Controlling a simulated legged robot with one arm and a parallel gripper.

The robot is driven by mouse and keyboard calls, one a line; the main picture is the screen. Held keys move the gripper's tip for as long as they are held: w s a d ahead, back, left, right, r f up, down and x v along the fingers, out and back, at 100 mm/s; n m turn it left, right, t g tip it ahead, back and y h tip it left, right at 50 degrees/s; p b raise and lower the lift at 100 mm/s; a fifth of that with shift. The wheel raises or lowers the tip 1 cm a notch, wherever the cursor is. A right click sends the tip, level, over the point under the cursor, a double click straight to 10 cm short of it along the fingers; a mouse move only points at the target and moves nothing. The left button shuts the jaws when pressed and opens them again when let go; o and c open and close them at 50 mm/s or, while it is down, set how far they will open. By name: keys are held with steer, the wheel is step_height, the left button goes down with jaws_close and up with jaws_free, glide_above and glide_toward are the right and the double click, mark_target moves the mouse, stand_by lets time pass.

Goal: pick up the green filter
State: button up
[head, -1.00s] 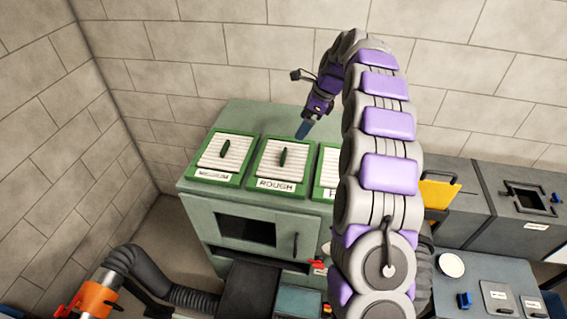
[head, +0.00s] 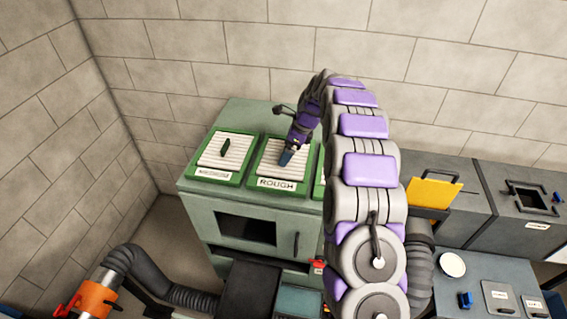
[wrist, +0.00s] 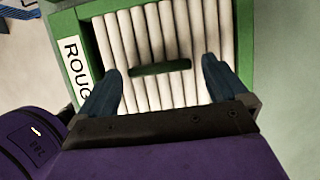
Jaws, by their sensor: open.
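A green-framed filter with white pleats, labelled ROUGH (head: 268,155), lies on top of the pale green cabinet (head: 205,218). The same filter fills the middle of the wrist view (wrist: 150,30), with a dark green handle (wrist: 160,68) across its pleats. My gripper (head: 286,158) is over this filter, pointing down, and hides its handle in the head view. In the wrist view my gripper (wrist: 161,68) is open, with one blue-grey finger towards each end of the handle. Nothing is between the fingers but the handle below; I cannot tell the height left.
A second green-framed filter (head: 222,152) with its own handle lies to the left. A third, on the right, is mostly hidden by my arm. Grey units with a yellow panel (head: 434,192) stand at the right. A ribbed hose (head: 180,295) runs at the front left.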

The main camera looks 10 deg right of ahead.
steer(key=shift+w+a+f, duration=0.15)
steer(key=shift+a+f, duration=0.1)
steer(key=shift+f, duration=0.35)
steer(key=c, duration=1.2)
steer(key=shift+r, duration=0.1)
step_height(320, 180, up, 14)
steer(key=p, duration=0.4)
steer(key=shift+p, duration=0.35)
